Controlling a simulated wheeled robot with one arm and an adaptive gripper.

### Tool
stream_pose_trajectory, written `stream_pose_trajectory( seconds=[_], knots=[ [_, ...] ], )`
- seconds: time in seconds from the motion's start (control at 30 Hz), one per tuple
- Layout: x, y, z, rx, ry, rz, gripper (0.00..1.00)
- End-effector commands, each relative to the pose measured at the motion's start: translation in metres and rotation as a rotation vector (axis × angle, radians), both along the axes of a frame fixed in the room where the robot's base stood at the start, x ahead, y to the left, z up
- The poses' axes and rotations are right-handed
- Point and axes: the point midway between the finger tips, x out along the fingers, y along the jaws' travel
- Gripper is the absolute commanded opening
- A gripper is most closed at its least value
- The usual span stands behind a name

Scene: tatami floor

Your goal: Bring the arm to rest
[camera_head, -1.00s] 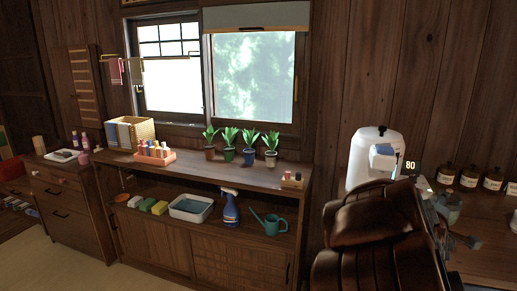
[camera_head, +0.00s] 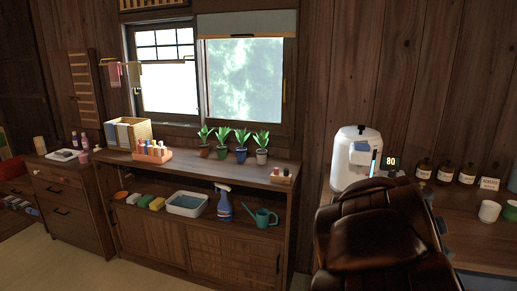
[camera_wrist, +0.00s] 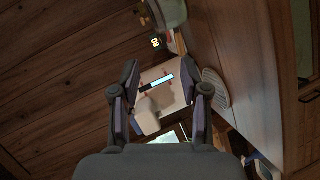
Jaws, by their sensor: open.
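My gripper (camera_wrist: 166,92) shows in the wrist view with its two dark fingers spread apart. Nothing is held between them. Beyond the gap is the white hot-water dispenser (camera_wrist: 150,112) with its lit blue strip, seen tilted and apart from the fingers. In the head view the dispenser (camera_head: 343,165) stands upright on the right counter. My gripper cannot be made out in the head view; small grey parts show at the right edge of the brown leather chair, but I cannot tell what they are.
The brown leather chair (camera_head: 375,238) fills the lower right foreground. Behind it the wooden counter (camera_head: 485,255) holds brown jars (camera_head: 445,174), white cups (camera_head: 489,211) and a display reading 80 (camera_head: 391,163). A shelf unit (camera_head: 205,171) with potted plants stands left. Floor at lower left is clear.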

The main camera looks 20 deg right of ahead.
Motion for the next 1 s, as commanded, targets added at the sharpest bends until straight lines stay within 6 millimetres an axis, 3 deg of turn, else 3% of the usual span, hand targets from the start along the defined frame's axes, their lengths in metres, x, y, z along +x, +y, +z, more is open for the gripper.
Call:
stream_pose_trajectory(
  seconds=[0.17, 0.27, 0.57, 0.77, 1.0],
  knots=[
    [0.003, 0.037, 0.000, 0.163, -0.006, 0.008, 0.45],
    [0.003, 0.070, -0.003, 0.299, 0.000, 0.012, 0.45],
    [-0.028, 0.196, -0.010, 0.730, 0.111, -0.022, 0.45],
    [-0.076, 0.277, -0.002, 0.954, 0.254, -0.086, 0.45],
    [-0.159, 0.354, 0.023, 1.120, 0.475, -0.205, 0.45]
  ],
)
